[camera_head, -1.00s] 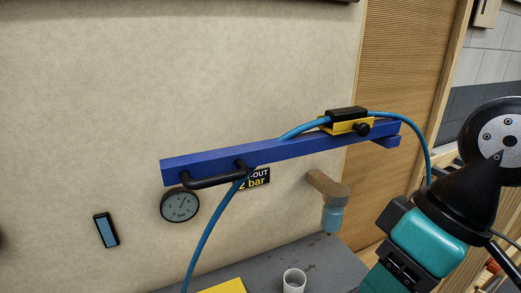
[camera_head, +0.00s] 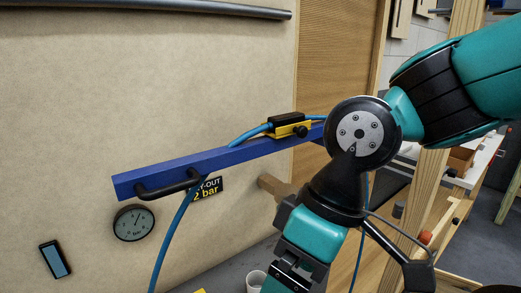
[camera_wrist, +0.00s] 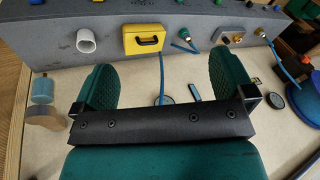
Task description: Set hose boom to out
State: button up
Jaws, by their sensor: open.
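The hose boom (camera_head: 215,162) is a long blue beam in front of the beige wall in the head view. It has a black bar handle (camera_head: 167,184) near its left end. A yellow and black clamp (camera_head: 289,127) on top holds the blue hose (camera_head: 176,230). My arm hides the boom's right end. My gripper (camera_wrist: 152,82) shows in the wrist view, open, with its two green pads apart and nothing between them. The boom cannot be made out in the wrist view. My gripper is apart from the handle.
A pressure gauge (camera_head: 133,223), a dark panel with a blue face (camera_head: 55,259) and a "2 bar" sign (camera_head: 207,188) are on the wall. Wooden posts stand at right.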

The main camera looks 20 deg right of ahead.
aim_at(155, 181)
jog(key=z, duration=1.35)
jog(key=k, duration=1.1)
jog(key=u, duration=1.8)
